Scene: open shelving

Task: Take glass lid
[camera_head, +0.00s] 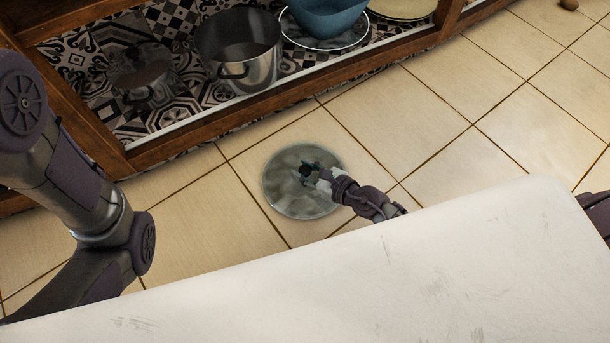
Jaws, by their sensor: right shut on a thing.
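The glass lid (285,199) is a round, greyish see-through disc with a dark knob at its middle. It shows over the tiled floor, in front of the open shelf. My right gripper (306,171) is shut on the lid at its knob. The fingers and wrist cover part of the lid's right side. I cannot tell how high the lid is above the floor. My left arm comes in at the left edge, but its gripper is out of view.
The wooden shelf (200,124) holds a steel pot (250,72), a glass pot (148,78), a blue bowl (328,18) on a glass-like plate, and a pale plate (402,8). A white surface (400,285) fills the front.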

